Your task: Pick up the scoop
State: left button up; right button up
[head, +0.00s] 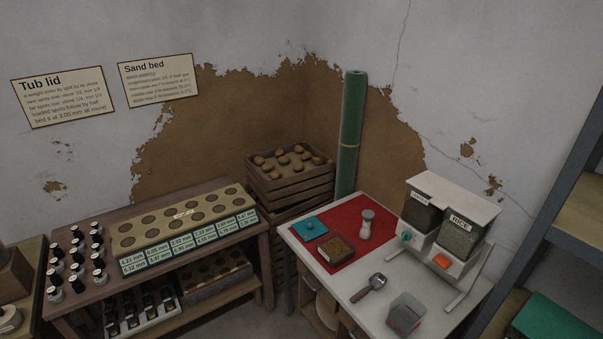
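The scoop (376,282) lies on the white-topped table at the right in the head view. It has a small metallic head, and its dark handle points down and to the left. Nothing touches it that I can see. Neither my left nor my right gripper is in view.
A two-bin dispenser (450,220), one bin marked RICE, stands behind and right of the scoop. A grey container (405,314) stands in front.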

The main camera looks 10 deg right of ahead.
aim_at(377, 281)
jog(key=z, duration=5.15)
jog(key=k, duration=1.85)
jog(key=z, duration=0.05)
